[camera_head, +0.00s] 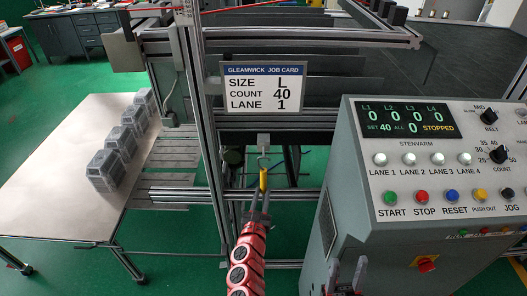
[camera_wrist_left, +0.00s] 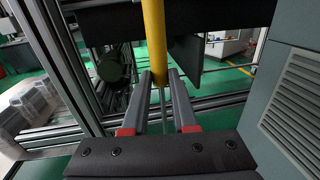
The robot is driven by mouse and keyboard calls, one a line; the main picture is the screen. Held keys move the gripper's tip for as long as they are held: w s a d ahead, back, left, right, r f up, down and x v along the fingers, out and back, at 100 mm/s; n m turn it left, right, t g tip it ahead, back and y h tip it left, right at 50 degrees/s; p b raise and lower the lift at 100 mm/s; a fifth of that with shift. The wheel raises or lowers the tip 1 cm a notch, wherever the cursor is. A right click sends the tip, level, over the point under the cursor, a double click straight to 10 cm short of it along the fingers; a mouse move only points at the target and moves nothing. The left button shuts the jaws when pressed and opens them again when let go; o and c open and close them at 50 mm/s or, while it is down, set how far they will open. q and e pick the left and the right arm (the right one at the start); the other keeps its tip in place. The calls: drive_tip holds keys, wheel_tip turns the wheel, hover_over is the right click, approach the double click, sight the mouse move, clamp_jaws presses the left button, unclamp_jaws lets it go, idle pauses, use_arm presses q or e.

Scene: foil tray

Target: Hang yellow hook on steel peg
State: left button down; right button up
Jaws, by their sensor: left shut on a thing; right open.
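The yellow hook (camera_head: 263,181) is held upright in the middle of the head view, with a thin metal loop at its top. My left gripper (camera_head: 260,202) is shut on its lower end. In the left wrist view the yellow shaft (camera_wrist_left: 154,40) rises from between the fingertips (camera_wrist_left: 160,80) and its top is out of frame. A small pale steel bracket (camera_head: 263,139), seemingly the peg, is under the job card, just above the loop. I cannot tell whether they touch. My right gripper (camera_head: 346,272) is open and empty at the bottom, in front of the control panel.
The job card (camera_head: 264,88) hangs on the aluminium frame above the hook. The control panel (camera_head: 440,150) stands close on the right. A frame post (camera_head: 203,120) is close on the left. A table (camera_head: 60,150) with several grey trays (camera_head: 107,170) is further left.

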use_arm(q)
drive_tip(key=shift+w, duration=0.25)
drive_tip(key=shift+w+b, duration=0.3)
drive_tip(key=shift+w, duration=0.2)
drive_tip(key=shift+w+b, duration=0.35)
drive_tip(key=shift+w, duration=0.9)
drive_tip(key=shift+w+b, duration=0.55)
drive_tip(key=shift+w, duration=0.2)
drive_tip(key=shift+f, duration=0.2)
idle(0.7)
drive_tip(key=shift+f+b, duration=0.35)
drive_tip(key=shift+b, duration=0.25)
drive_tip(key=shift+f+b, duration=0.45)
drive_tip(key=shift+b, duration=0.05)
